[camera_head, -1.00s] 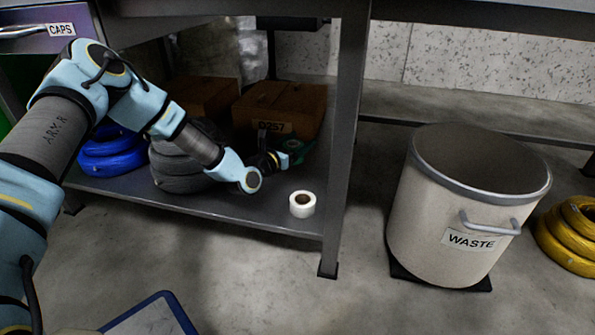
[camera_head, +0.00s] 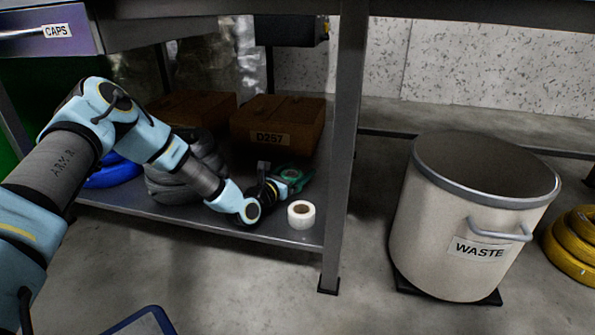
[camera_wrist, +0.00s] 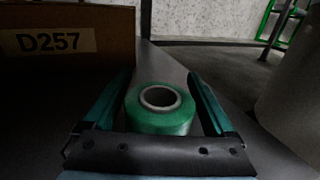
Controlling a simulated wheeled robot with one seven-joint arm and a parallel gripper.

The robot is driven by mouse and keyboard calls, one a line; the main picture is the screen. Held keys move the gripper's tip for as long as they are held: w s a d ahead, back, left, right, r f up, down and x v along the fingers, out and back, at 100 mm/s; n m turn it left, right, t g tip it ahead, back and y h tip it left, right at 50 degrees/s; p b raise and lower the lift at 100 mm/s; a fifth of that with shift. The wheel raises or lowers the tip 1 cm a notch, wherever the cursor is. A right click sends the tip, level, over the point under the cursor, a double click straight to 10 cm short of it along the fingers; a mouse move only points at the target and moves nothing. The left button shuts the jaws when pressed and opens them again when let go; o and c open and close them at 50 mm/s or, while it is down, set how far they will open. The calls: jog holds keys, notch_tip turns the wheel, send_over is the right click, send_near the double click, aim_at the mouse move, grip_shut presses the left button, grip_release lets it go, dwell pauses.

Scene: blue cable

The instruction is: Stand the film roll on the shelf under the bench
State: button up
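The green film roll (camera_wrist: 160,110) stands on end on the dark shelf, its pale hollow core facing up in the wrist view. My gripper (camera_wrist: 159,82) is around it, with one teal finger on each side. A gap shows between the roll and each finger, so the gripper looks open. In the head view the roll (camera_head: 291,173) is small and partly covered by my gripper (camera_head: 284,183). The shelf under the bench (camera_head: 180,218) bears it. The roll's foot is hidden in the wrist view by the gripper body.
A white roll (camera_head: 301,214) sits near the shelf's front right corner, close to my gripper. A box marked D257 (camera_head: 285,115) stands behind. Grey (camera_head: 172,186) and blue (camera_head: 115,174) coils lie left. The bench leg (camera_head: 340,170) and waste bin (camera_head: 470,235) are right.

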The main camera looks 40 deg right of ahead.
jog(key=shift+o, duration=0.6)
jog(key=shift+a+r, duration=0.15)
jog(key=shift+a, duration=0.05)
jog(key=a+p, duration=0.2)
jog(key=a, duration=0.1)
jog(key=s+a+p, duration=0.1)
jog(key=a+p, duration=0.1)
jog(key=a, duration=0.2)
jog(key=s+a+p, duration=0.1)
jog(key=a+p, duration=0.1)
jog(key=a, duration=0.1)
jog(key=shift+a, duration=0.15)
jog(key=shift+s+a, duration=0.1)
jog(key=shift+a, duration=0.5)
